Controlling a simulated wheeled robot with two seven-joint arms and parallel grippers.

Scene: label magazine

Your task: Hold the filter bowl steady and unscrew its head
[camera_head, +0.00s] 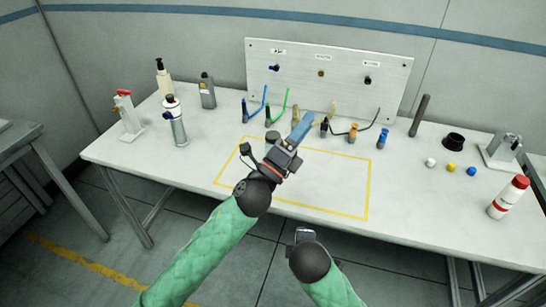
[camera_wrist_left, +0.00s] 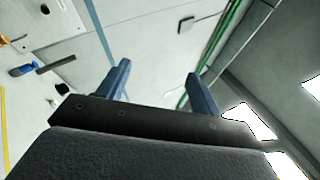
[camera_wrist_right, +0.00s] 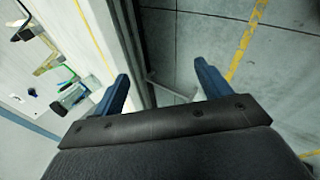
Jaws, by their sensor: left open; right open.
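I cannot tell for certain which object is the filter bowl with its head. A small grey round-topped thing (camera_head: 272,136) stands inside the yellow outline in the head view, partly hidden behind my left gripper (camera_head: 300,130). My left gripper is above the table; its blue fingers are apart with nothing between them in the left wrist view (camera_wrist_left: 158,70). My right gripper (camera_head: 303,236) is in front of the table's near edge, low in the head view. Its fingers are apart and empty in the right wrist view (camera_wrist_right: 161,72).
A white cylinder with a dark top (camera_head: 176,124) and a red-handled stand (camera_head: 127,115) are at left. A metal fixture (camera_head: 502,152) and red-capped bottle (camera_head: 508,197) are at right. A panel (camera_head: 330,90) stands behind. The yellow outline's right part is clear.

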